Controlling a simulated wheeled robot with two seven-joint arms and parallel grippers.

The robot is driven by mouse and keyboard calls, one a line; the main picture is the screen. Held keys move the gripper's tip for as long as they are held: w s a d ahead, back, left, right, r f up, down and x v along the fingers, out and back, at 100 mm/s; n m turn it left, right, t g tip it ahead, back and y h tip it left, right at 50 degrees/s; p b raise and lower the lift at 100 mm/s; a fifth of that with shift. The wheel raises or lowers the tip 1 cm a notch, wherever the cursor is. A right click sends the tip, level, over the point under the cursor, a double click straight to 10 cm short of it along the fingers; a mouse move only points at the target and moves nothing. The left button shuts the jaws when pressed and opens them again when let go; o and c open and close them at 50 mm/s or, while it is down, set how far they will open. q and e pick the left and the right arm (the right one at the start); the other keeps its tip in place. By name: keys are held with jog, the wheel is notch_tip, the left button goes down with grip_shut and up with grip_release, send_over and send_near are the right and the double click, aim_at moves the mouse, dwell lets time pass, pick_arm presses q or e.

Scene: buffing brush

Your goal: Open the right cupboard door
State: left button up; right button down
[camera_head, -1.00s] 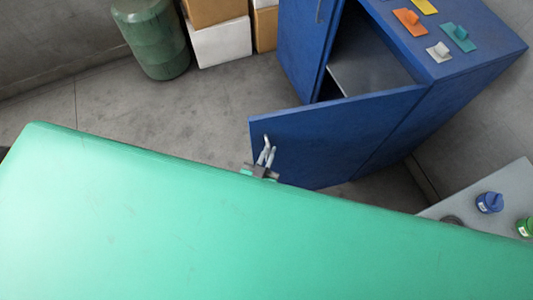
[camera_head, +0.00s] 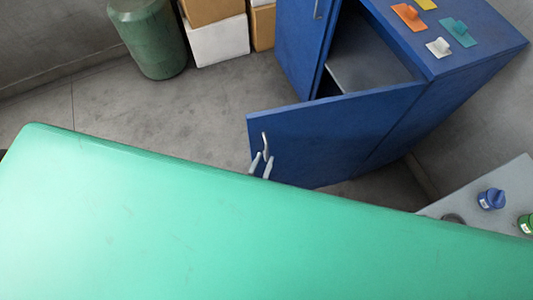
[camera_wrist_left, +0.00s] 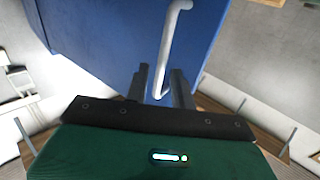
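The blue cupboard's right door (camera_head: 330,135) stands wide open, swung out toward me, with the dark interior and a grey shelf (camera_head: 365,65) showing behind it. Its pale bar handle (camera_head: 265,142) is near the door's free edge. My left gripper (camera_head: 261,161) is at the lower end of this handle, with its fingers apart. In the left wrist view the gripper (camera_wrist_left: 160,70) has a gap on both sides of the handle (camera_wrist_left: 167,45), whose lower end lies between the fingers. The right gripper is not in view.
The cupboard's left door (camera_head: 298,40) looks shut. Colored handled pieces (camera_head: 409,17) lie on the cupboard top. A green barrel (camera_head: 150,38) and boxes (camera_head: 220,42) stand at the back. A grey table (camera_head: 505,185) with small jars is at right. Floor left of the door is clear.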

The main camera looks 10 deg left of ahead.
pick_arm(q)
jog(key=s+b, duration=0.2)
jog(key=s, duration=0.8)
jog(key=shift+a+b, duration=0.3)
jog(key=shift+a, duration=0.1)
jog(key=shift+w, duration=0.1)
jog(key=shift+c, duration=0.5)
